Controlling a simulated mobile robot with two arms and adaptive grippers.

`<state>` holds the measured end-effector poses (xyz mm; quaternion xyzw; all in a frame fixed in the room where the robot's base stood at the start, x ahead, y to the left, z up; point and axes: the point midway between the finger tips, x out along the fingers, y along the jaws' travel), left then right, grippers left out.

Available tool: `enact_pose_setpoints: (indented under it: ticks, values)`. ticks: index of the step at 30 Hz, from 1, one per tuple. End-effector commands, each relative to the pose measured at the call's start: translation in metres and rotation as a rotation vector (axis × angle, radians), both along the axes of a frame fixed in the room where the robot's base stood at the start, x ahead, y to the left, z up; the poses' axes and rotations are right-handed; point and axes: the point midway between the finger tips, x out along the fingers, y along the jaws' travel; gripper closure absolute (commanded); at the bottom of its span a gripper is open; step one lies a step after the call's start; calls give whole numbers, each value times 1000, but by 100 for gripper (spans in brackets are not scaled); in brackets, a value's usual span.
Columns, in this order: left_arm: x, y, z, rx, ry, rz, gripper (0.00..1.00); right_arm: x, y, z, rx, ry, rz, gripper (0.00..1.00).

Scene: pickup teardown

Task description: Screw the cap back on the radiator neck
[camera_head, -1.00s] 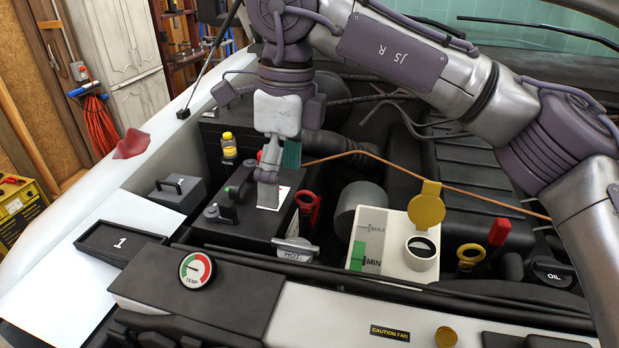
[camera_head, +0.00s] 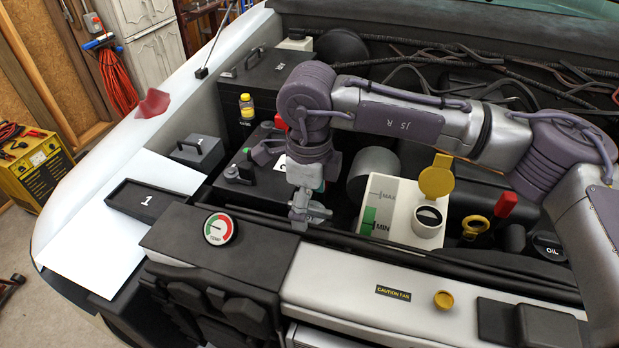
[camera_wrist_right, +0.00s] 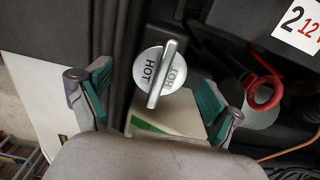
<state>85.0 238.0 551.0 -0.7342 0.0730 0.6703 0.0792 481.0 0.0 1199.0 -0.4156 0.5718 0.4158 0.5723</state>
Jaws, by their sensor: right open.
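The silver round cap (camera_wrist_right: 155,75) has a raised bar across it and HOT lettering. In the wrist view it lies between the spread fingers of my right gripper (camera_wrist_right: 155,102), with room on both sides. In the head view my right gripper (camera_head: 305,214) points down behind the front crossmember, in front of the battery, and largely covers the cap. A round brass fitting (camera_head: 443,300), perhaps the radiator neck, stands on the pale front panel (camera_head: 350,288) right of the CAUTION FAN label. My left gripper is out of view.
A white reservoir (camera_head: 400,228) with a raised yellow lid stands close right of my right gripper.

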Motion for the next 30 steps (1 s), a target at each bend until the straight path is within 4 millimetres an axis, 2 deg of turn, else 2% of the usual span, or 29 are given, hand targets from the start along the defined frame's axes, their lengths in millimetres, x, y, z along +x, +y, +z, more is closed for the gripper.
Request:
enact_pose_setpoints:
  ticks: [11,14,23,24,30]
  values:
    - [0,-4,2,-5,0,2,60,0,0,-7,0,1,0,8]
    - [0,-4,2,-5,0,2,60,0,0,-7,0,1,0,22]
    - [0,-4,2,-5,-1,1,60,0,0,-7,0,1,0,72]
    - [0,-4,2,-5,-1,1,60,0,0,-7,0,1,0,44]
    - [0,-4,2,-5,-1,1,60,0,0,-7,0,1,0,77]
